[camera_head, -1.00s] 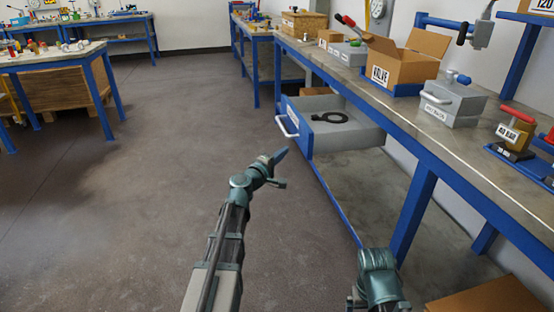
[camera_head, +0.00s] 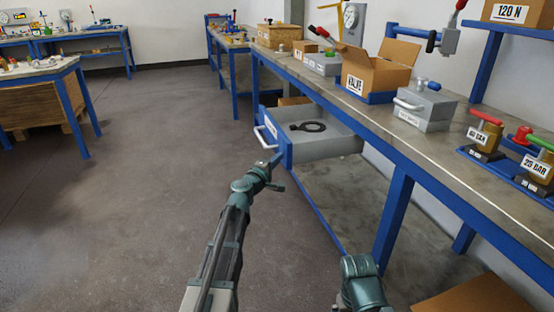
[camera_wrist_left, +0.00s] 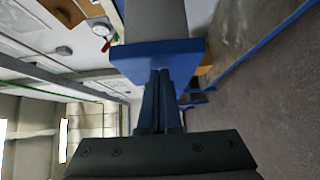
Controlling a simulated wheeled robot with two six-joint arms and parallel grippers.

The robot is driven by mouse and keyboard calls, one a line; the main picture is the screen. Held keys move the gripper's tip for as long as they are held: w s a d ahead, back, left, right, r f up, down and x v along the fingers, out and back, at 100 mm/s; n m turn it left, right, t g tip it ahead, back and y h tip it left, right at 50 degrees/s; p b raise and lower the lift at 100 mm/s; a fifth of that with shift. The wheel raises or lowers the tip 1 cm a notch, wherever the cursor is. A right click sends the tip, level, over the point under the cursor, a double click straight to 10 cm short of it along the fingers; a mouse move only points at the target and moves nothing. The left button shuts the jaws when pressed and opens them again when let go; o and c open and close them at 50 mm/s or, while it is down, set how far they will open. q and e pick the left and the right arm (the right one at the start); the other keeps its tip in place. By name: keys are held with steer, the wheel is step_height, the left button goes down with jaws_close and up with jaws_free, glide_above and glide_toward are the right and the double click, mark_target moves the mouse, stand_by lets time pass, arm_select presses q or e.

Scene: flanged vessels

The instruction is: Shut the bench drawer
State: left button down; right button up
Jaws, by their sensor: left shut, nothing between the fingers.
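The bench drawer (camera_head: 330,146) stands pulled out from under the workbench, with grey walls, a blue front (camera_head: 286,150) and a pale bar handle (camera_head: 265,137). A dark ring-shaped part with a handle (camera_head: 308,127) lies inside it. My left gripper (camera_head: 276,160) is shut and empty, with its tips at the near end of the drawer's blue front. In the left wrist view the shut fingers (camera_wrist_left: 161,78) point at a blue panel (camera_wrist_left: 158,58), very close to it; whether they touch it I cannot tell. My right arm shows at the bottom, but its gripper is out of view.
The workbench (camera_head: 420,150) carries an open cardboard box (camera_head: 378,66), a grey case (camera_head: 425,108) and clamp-like tools (camera_head: 485,135). A blue bench leg (camera_head: 393,222) stands right of the drawer. The floor left of the drawer is clear. A cardboard box (camera_head: 475,298) lies low at the bottom right.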

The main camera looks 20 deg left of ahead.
mark_target(338, 147)
arm_select(q)
steer(key=w+d, duration=0.4)
steer(key=d, duration=0.2)
steer(key=w+d, duration=0.4)
steer(key=d, duration=0.2)
steer(key=w+d, duration=0.4)
steer(key=d, duration=0.2)
steer(key=shift+w+d, duration=0.15)
steer(key=shift+w, duration=0.05)
steer(key=shift+w+d, duration=0.2)
steer(key=shift+d, duration=0.3)
